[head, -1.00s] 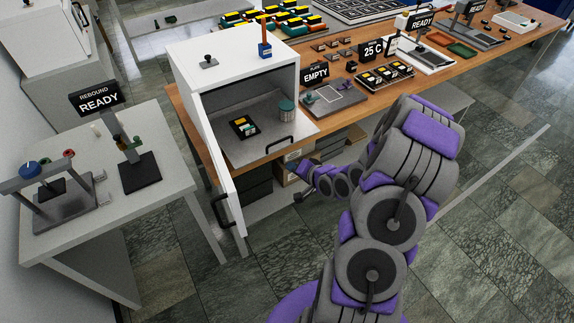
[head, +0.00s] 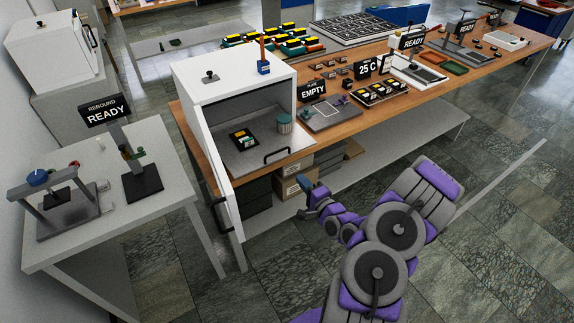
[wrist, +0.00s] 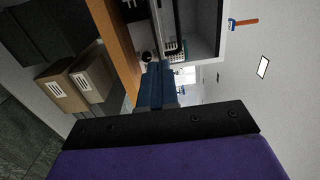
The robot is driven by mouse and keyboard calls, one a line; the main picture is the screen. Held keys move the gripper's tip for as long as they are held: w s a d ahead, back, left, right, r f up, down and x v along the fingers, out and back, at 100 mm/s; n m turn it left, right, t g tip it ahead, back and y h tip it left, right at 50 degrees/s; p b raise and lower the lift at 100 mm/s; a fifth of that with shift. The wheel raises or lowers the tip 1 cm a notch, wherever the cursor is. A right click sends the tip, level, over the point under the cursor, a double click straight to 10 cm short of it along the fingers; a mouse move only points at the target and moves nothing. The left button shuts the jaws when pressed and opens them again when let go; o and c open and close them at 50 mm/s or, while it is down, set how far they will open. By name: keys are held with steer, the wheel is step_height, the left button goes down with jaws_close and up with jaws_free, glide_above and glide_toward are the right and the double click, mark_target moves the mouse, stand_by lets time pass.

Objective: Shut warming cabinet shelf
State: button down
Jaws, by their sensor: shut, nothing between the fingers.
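The white warming cabinet (head: 263,90) stands on the wooden bench with its door (head: 223,185) swung open at the left. Its grey shelf (head: 245,155) is slid out past the front opening. A dark handle (head: 277,155) is on the shelf's front edge. A small black rack (head: 243,138) and a lidded jar (head: 284,124) stand on the shelf. My gripper (head: 306,192) is shut and empty, in front of and below the shelf, apart from the handle. In the wrist view, the dark blue fingers (wrist: 156,84) are together, and the cabinet wall (wrist: 265,75) fills the right side.
Cardboard boxes (head: 292,182) sit on the bench's lower shelf near my gripper. The open door bounds the left side. A side table (head: 100,215) with presses stands further left. The floor before the bench is clear.

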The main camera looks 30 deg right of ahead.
steer(key=shift+w+a+b, duration=0.15)
steer(key=shift+w+b, duration=0.35)
steer(key=shift+w, duration=2)
steer(key=shift+w+a+b, duration=0.15)
steer(key=shift+w+b, duration=0.3)
steer(key=shift+w, duration=2.05)
steer(key=shift+a, duration=0.1)
steer(key=shift+w, duration=0.15)
steer(key=b, duration=0.3)
glide_toward(257, 130)
steer(key=w, duration=0.9)
steer(key=shift+w+f, duration=0.15)
steer(key=shift+w, duration=0.35)
steer(key=shift+w+a+r, duration=0.1)
steer(key=shift+a+r, duration=0.05)
steer(key=shift+r, duration=0.25)
